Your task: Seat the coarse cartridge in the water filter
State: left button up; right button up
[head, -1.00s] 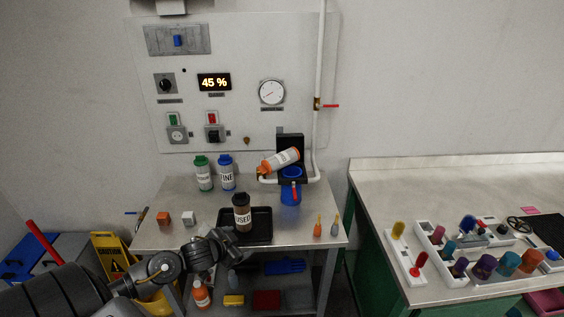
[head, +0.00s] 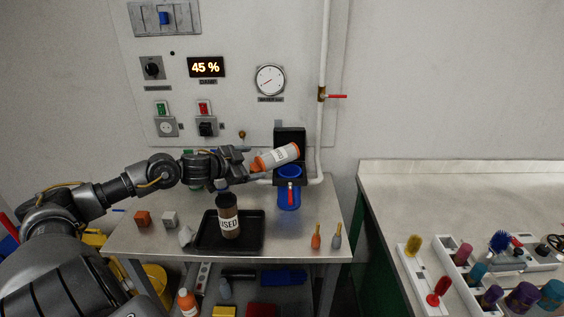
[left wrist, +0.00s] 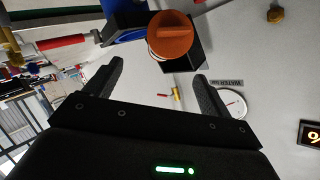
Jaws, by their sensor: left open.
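The coarse cartridge (head: 284,155), white with orange ends, lies tilted at the top of the water filter, in front of its black upright part (head: 290,137). The blue filter cup (head: 289,198) with a red handle is below it. My left gripper (head: 250,163) is open beside the cartridge's lower left end, with nothing between its fingers. In the left wrist view the orange end cap (left wrist: 172,36) is just beyond the open fingertips (left wrist: 160,72). Whether they touch cannot be told. My right gripper is not in view.
A dark used cartridge (head: 228,217) stands on a black tray (head: 256,240). My left arm partly hides the green (head: 193,186) and blue (head: 222,185) cartridges. A white pipe (head: 322,140) rises right of the filter.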

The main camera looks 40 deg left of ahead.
aim_at(271, 159)
pick_arm(q)
jog(key=shift+w+a+f, duration=0.1)
jog(key=shift+w+a, duration=0.2)
jog(key=shift+a, duration=0.05)
jog(key=p+x, duration=0.1)
jog(key=x, duration=0.3)
jog(key=shift+f, duration=0.1)
jog(key=shift+w+d, duration=0.1)
jog(key=shift+w+p, duration=0.2)
jog(key=shift+p, duration=0.15)
jog(key=p+x, duration=0.2)
jog(key=x, duration=0.3)
jog(key=shift+s, duration=0.15)
jog(key=shift+c, duration=0.6)
jog(key=c, duration=1.1)
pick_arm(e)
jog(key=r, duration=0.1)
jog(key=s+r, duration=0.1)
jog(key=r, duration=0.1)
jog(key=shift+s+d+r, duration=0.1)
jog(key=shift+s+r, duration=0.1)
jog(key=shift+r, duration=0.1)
